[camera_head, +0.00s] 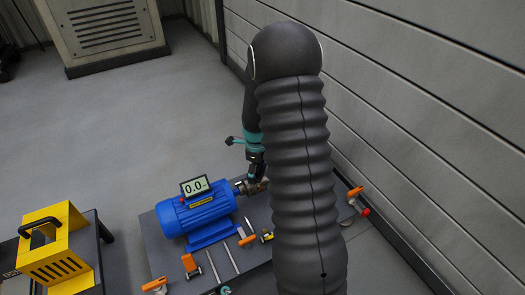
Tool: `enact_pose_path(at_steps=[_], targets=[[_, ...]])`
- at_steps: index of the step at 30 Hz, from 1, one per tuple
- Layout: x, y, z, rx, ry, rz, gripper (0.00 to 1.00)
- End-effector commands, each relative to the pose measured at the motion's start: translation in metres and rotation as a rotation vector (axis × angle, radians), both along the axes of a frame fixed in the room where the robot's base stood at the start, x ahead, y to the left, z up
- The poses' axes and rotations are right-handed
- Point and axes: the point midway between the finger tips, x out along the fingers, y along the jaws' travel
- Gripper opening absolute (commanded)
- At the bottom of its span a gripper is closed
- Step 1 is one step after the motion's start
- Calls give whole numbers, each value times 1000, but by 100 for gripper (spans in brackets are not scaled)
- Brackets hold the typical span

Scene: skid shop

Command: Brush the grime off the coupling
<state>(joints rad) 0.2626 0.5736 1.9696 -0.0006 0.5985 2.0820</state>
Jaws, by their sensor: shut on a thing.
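The coupling (242,187) is at the right end of the blue motor (198,209), on the motor's shaft. It is small in this view and partly hidden by my arm, so I cannot tell how much grime is on it. My gripper (257,174) points down just right of and above the coupling. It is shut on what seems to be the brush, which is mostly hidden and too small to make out. I cannot tell whether the bristles touch the coupling.
The motor stands on a grey skid (157,246) with a display (195,187) reading 0.0. Orange-handled tools (190,264) lie in front. A yellow box (54,249) is at left, a cabinet (104,27) behind. A panelled wall (425,110) runs along the right. The left floor is open.

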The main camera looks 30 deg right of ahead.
Motion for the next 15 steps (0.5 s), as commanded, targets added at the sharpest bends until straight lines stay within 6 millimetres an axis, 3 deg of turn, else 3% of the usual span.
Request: enact_pose_path(at_steps=[10,15], targets=[[-3,24,-1,1,1,-15,58],[-1,9,0,1,1,-13,58]])
